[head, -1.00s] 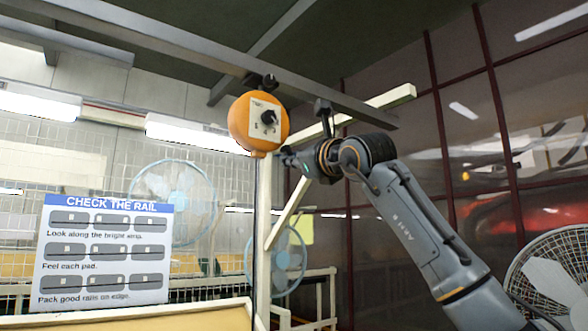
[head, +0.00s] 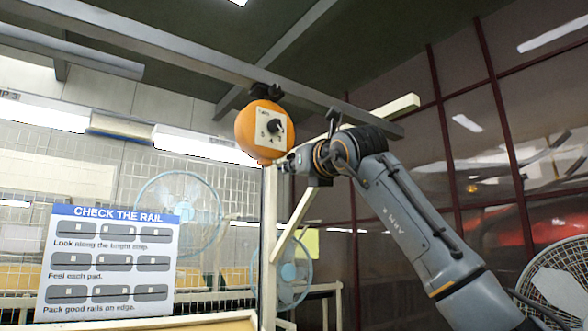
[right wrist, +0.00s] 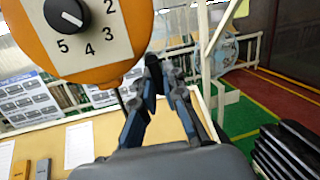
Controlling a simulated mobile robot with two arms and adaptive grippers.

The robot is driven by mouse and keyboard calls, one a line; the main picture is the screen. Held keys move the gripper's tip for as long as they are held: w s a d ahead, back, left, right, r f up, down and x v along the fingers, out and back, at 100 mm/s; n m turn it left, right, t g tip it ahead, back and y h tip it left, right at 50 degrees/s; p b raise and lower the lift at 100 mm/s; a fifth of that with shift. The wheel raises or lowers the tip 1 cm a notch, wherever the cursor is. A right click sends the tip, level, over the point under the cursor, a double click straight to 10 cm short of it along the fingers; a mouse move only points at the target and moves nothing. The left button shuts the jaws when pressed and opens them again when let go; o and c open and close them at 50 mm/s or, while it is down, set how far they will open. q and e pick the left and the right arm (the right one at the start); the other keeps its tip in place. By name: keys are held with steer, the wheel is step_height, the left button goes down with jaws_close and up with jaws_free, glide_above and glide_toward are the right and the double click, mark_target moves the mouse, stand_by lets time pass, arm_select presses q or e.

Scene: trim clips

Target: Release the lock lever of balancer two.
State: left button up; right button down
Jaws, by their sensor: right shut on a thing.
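The orange balancer (head: 246,132) hangs from the ceiling rail, with a pale dial plate and a black knob (head: 274,127) on its face. In the right wrist view the balancer (right wrist: 95,72) fills the upper left, its knob (right wrist: 66,14) beside the numbers 2 to 5. My right gripper (head: 284,164) is at the balancer's lower right side. In the right wrist view its fingers (right wrist: 155,76) are closed together on a small dark piece, which looks like the lock lever and is mostly hidden by them. My left gripper is not in view.
The grey overhead rail (head: 190,57) runs above the balancer. A pale post (head: 269,230) stands below it. A sign (head: 112,258) reading "CHECK THE RAIL" is at lower left. A workbench (right wrist: 95,126) lies below, and fans stand behind.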

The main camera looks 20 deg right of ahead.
steer(key=c, duration=1.4)
jaws_free()
steer(key=v, duration=1.2)
steer(key=shift+d+f, duration=0.1)
